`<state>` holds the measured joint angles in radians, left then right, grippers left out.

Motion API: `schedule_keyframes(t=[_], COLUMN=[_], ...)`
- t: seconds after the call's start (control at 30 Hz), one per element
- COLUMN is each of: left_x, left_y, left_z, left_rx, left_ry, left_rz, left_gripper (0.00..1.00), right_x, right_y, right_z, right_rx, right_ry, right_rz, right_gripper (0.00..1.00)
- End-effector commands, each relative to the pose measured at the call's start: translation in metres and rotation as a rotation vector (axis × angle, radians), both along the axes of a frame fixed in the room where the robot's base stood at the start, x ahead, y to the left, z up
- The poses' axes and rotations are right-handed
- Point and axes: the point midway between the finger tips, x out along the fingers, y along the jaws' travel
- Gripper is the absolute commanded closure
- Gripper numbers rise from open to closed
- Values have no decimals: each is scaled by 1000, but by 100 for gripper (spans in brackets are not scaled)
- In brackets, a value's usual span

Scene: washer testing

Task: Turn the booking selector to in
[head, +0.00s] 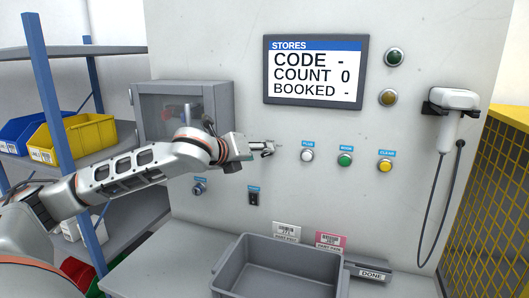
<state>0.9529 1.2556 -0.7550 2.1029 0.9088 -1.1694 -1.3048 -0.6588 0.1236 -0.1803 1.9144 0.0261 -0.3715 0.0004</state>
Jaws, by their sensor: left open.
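A small dark rotary knob (199,188) sits low on the left of the grey panel, under a blue label too small to read. It looks like the selector, but I cannot tell which way it points. A black switch (254,198) is to its right, also under an unreadable blue label. My left gripper (271,149) is open and empty in front of the panel. In the picture it is above and right of the knob, left of the white button (307,156). The display (315,72) reads CODE -, COUNT 0, BOOKED -. My right gripper is out of view.
Green (345,160) and yellow (385,165) buttons sit to the right. A grey cabinet (152,118) stands behind my left arm. A grey bin (278,285) is on the counter below, by two code cards. A corded scanner (452,103) hangs at right.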

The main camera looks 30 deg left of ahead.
Motion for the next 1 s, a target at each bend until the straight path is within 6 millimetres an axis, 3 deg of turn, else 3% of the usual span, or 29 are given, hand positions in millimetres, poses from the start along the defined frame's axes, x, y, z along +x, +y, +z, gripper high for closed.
schedule_keyframes(t=[0.23,0.6,0.63,0.77,1.0], left_x=[30,36,36,36,36], left_y=[0,1,1,1,1], left_z=[-11,-13,-13,-13,-13], left_rx=[-1,0,0,0,-5], left_ry=[2,1,1,1,0], left_rz=[-1,-1,-1,-1,0], left_gripper=[57,57,60,94,96], right_x=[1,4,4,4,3], right_y=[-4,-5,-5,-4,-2], right_z=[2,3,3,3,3], right_rx=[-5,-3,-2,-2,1], right_ry=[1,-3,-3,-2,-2], right_rz=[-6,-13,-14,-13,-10], right_gripper=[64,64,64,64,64])
